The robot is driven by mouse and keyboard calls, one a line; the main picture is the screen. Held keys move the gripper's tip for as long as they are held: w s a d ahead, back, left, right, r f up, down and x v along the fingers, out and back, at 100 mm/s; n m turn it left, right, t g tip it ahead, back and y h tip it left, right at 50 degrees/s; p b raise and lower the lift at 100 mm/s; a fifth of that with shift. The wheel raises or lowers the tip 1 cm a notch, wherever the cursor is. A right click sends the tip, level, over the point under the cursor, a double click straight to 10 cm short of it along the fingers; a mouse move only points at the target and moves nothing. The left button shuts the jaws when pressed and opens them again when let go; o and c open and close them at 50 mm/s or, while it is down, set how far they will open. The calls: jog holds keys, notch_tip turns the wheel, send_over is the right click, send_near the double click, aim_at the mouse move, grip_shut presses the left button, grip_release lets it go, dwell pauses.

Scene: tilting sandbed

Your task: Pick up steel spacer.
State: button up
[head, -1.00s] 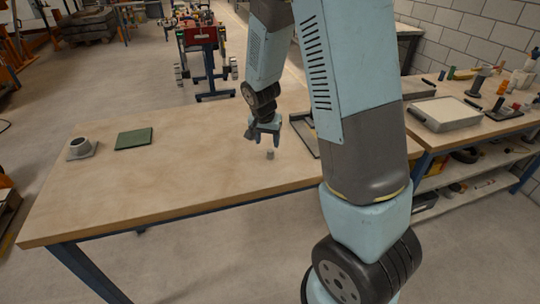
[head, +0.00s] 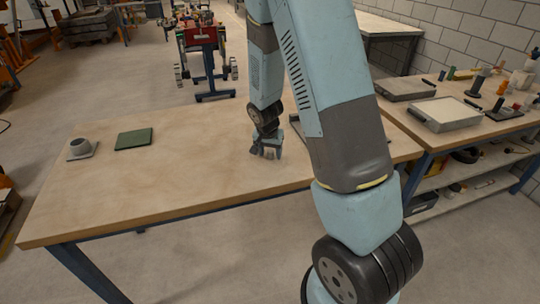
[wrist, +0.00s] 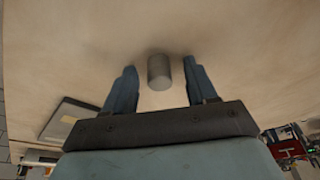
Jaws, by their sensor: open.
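The steel spacer (wrist: 159,71) is a small grey cylinder on the wooden table. In the wrist view it stands between the two blue fingers of my open gripper (wrist: 160,84), with a gap to each side. In the head view my gripper (head: 266,154) is low over the table, and the spacer is at most faintly visible between its fingers.
A grey cup on a plate (head: 81,149) and a green flat pad (head: 134,138) lie on the left of the table (head: 150,190). A dark-edged tray (wrist: 70,118) is near my gripper, partly hidden by my arm in the head view. The table's middle is clear.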

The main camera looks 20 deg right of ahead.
jog(key=shift+c, duration=0.2)
grip_shut()
dwell(0.3)
jog(key=shift+r, duration=0.15)
